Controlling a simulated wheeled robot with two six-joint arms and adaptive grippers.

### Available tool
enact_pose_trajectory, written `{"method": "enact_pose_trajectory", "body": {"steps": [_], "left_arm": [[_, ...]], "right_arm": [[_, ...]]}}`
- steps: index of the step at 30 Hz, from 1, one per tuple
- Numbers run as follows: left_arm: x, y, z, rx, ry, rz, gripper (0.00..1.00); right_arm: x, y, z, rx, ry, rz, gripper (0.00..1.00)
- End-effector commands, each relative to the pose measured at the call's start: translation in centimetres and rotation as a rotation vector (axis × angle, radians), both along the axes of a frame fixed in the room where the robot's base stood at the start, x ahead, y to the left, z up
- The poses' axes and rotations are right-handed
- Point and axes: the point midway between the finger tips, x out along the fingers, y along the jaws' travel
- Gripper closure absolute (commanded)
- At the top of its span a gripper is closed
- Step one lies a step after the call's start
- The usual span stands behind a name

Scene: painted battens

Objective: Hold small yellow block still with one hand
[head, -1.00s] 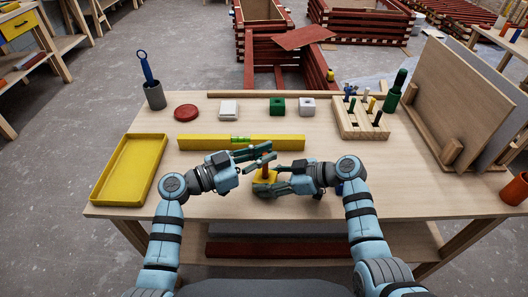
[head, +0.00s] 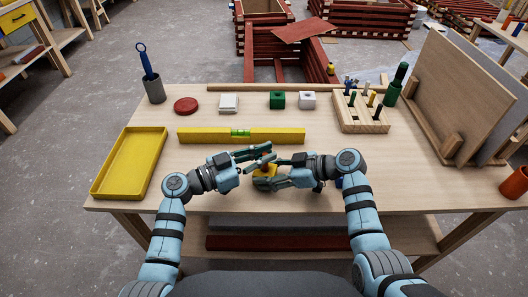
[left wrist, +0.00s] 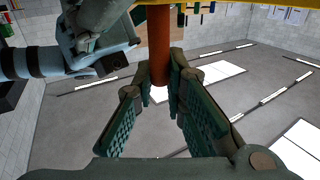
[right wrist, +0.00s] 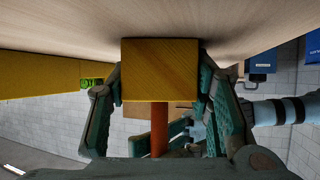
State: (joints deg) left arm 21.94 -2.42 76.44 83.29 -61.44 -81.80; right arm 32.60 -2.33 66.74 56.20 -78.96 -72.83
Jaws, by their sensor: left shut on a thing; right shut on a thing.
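The small yellow block (right wrist: 160,70) sits between the fingers of my right gripper (right wrist: 160,92), which is shut on it. In the head view the block (head: 264,171) is partly hidden by both grippers. An orange-red peg (right wrist: 159,128) runs from the block. In the left wrist view the peg (left wrist: 159,45) is between the fingers of my left gripper (left wrist: 160,78), which is shut on it. In the head view my left gripper (head: 267,154) is just above my right gripper (head: 264,181), over the front of the bench.
A yellow level (head: 213,136) lies behind the grippers. A yellow tray (head: 131,158) is on the left. A peg rack (head: 352,118) and upright boards (head: 450,95) stand at the right. The bench (head: 225,203) is clear near its front edge.

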Motion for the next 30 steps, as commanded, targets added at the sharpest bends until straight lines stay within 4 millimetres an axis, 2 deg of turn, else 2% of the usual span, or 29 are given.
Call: {"method": "enact_pose_trajectory", "body": {"steps": [10, 11, 14, 15, 24, 26, 30], "left_arm": [[0.0, 0.0, -0.9, 0.000, 0.001, 0.001, 1.00], [0.0, 0.0, -0.8, 0.000, 0.001, 0.001, 0.83], [0.0, 0.0, -0.8, 0.000, 0.001, 0.001, 0.67], [0.0, 0.0, -0.8, 0.000, 0.000, 0.001, 0.65], [-0.1, 0.2, -0.8, 0.001, 0.000, 0.001, 0.65], [-0.4, 0.8, -0.9, 0.002, 0.000, 0.003, 0.65], [-1.8, 3.6, -1.0, 0.005, 0.001, 0.003, 0.65]], "right_arm": [[0.0, 0.0, 0.0, 0.000, 0.000, 0.000, 0.69], [0.0, 0.0, 0.0, 0.000, 0.000, 0.000, 0.69], [0.0, 0.0, 0.0, 0.000, 0.000, 0.000, 0.69], [0.0, 0.0, 0.0, 0.000, 0.000, 0.000, 0.69], [0.0, 0.0, 0.0, 0.000, 0.000, 0.000, 0.69], [0.0, 0.0, 0.0, 0.000, 0.000, 0.000, 0.69], [0.0, 0.0, 0.0, 0.000, 0.000, 0.000, 0.69]]}}
